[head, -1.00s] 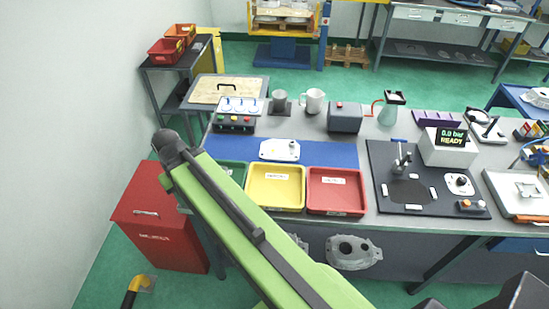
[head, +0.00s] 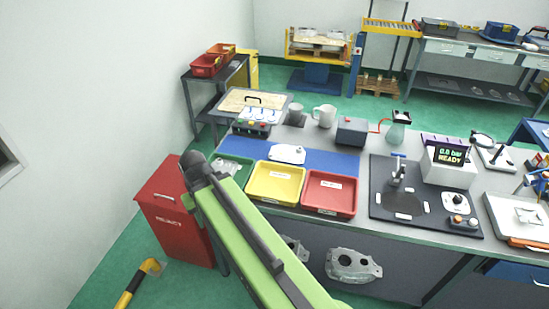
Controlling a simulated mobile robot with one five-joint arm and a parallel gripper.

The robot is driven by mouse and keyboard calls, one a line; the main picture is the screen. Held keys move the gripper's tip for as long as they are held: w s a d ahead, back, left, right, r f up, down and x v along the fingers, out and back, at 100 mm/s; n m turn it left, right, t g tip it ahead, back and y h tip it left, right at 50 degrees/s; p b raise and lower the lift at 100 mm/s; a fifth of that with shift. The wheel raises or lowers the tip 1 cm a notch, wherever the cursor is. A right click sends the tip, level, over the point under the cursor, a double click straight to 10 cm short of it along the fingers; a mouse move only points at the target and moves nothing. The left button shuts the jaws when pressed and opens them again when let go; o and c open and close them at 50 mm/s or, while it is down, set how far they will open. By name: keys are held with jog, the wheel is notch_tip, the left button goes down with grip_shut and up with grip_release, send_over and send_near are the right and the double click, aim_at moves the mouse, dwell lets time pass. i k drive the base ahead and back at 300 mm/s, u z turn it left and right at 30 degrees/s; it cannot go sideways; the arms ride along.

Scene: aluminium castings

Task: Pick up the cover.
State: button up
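A pale metal plate (head: 288,154), which looks like the cover, lies flat on the blue mat (head: 330,161) on the workbench, behind the yellow tray. A small raised feature shows on it, but its detail is too small to tell. It is clear of the trays and nothing rests on it. My green arm link reaches up from the bottom edge, its dark joint end left of the bench. My gripper is not in view, so whether it is open or shut is hidden.
Green, yellow (head: 275,205) and red (head: 329,213) trays line the bench's front edge. A black fixture plate (head: 431,216) is to their right. Grey castings (head: 352,265) sit below the bench. A red reject bin (head: 172,215) and a yellow-black post (head: 135,287) stand left.

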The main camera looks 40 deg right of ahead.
aim_at(289, 154)
jog(key=u, duration=0.1)
jog(key=i, duration=1)
jog(key=u, duration=0.05)
